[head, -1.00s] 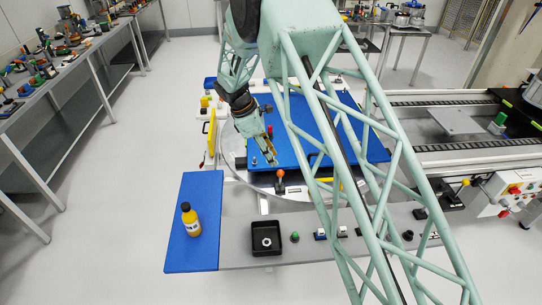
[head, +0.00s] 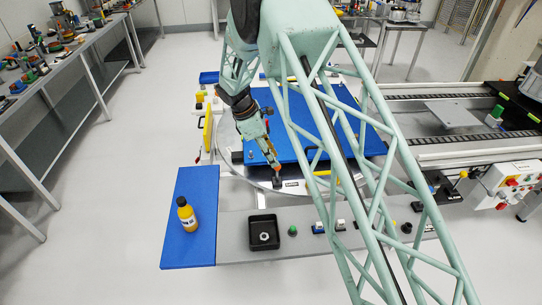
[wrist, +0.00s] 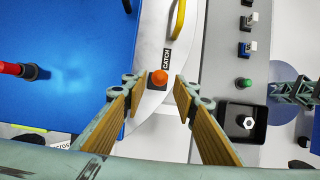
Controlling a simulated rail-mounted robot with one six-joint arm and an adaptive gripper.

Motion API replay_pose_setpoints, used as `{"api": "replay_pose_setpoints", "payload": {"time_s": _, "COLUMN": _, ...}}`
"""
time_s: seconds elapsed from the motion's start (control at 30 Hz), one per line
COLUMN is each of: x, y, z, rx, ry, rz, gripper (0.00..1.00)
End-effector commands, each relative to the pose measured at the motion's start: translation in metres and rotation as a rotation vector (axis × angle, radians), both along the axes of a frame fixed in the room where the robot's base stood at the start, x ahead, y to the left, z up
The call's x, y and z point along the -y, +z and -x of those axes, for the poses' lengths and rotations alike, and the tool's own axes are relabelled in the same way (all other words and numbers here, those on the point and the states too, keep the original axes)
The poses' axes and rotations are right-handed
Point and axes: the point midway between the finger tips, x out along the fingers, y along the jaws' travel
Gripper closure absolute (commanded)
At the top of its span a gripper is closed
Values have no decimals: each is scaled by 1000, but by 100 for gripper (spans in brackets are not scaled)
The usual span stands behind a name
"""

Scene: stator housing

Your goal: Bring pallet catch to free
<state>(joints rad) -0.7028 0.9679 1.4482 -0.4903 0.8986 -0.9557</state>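The pallet catch shows as an orange ball knob (wrist: 160,77) beside a black "CATCH" label on the pale round plate (wrist: 152,30) in the wrist view. In the head view the knob (head: 277,181) is partly hidden by my gripper (head: 275,166), which points down at it. In the wrist view my gripper (wrist: 159,92) is open, with one finger on each side of the knob and a gap on both sides. I cannot tell how far above the knob the fingertips are. The catch's position is unclear.
A blue pallet (wrist: 65,60) lies left of the knob, with a red-tipped pin (wrist: 20,70). A yellow handle (wrist: 178,18) is nearby. The grey panel (head: 232,228) carries buttons and a black tray (head: 263,232) holding a nut. A yellow bottle (head: 187,214) stands on a blue mat (head: 190,250).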

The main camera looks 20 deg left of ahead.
Motion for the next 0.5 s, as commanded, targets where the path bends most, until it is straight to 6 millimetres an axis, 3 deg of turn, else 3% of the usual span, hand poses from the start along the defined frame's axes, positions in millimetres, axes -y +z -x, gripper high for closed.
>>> {"api": "replay_pose_setpoints", "payload": {"time_s": 0.5, "x": 9, "y": -24, "z": -4, "rx": 0, "ry": 0, "rz": 0, "gripper": 73}}
